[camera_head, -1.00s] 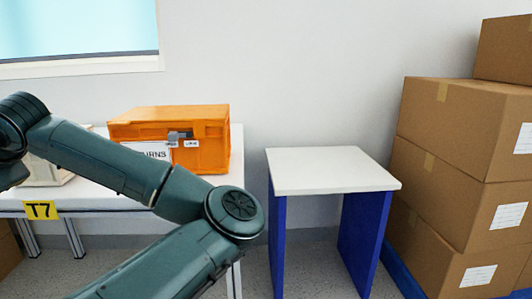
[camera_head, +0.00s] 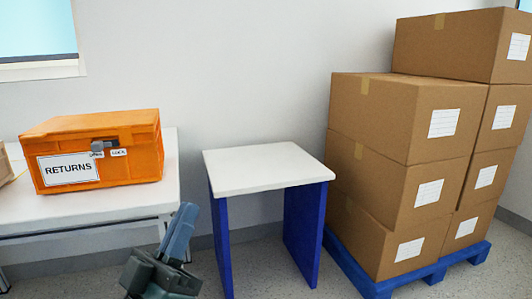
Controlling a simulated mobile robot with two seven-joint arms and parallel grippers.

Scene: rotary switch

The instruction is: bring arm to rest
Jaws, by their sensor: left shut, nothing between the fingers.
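My left gripper (camera_head: 186,212) is low in the view, in front of the right end of the white table. Its blue-grey fingers point up and are together, with nothing between them. It is apart from the orange box (camera_head: 140,165), which sits on the white table at the left. The switch's exact setting is too small to tell. My right gripper is not in view.
The white table (camera_head: 90,207) is at the left. A small white-topped stand (camera_head: 265,168) with blue legs is in the middle, its top bare. Stacked cardboard boxes (camera_head: 400,115) stand on a blue pallet (camera_head: 435,273) at the right. Floor shows between table and stand.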

